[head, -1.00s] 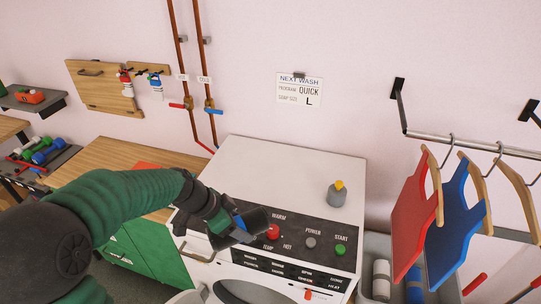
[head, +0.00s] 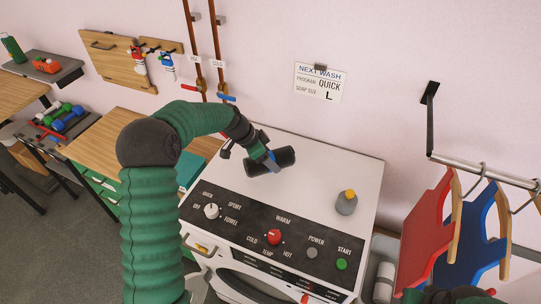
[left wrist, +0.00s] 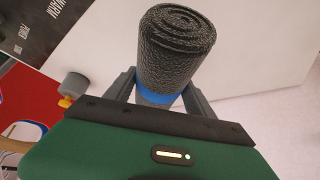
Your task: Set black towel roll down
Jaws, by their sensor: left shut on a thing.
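The black towel roll (head: 284,157) is a dark, textured cylinder with a blue band near one end. My left gripper (head: 262,157) is shut on it around the banded end. In the head view the roll lies on its side over the white top of the washing machine (head: 320,165), behind the control panel. I cannot tell whether it touches the top. In the left wrist view the roll (left wrist: 175,48) points away from the fingers (left wrist: 158,92), its spiral end showing.
The black panel (head: 262,225) with knobs and buttons runs along the front. Pipes (head: 217,50) rise behind. Red and blue boards (head: 428,232) hang at the right.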

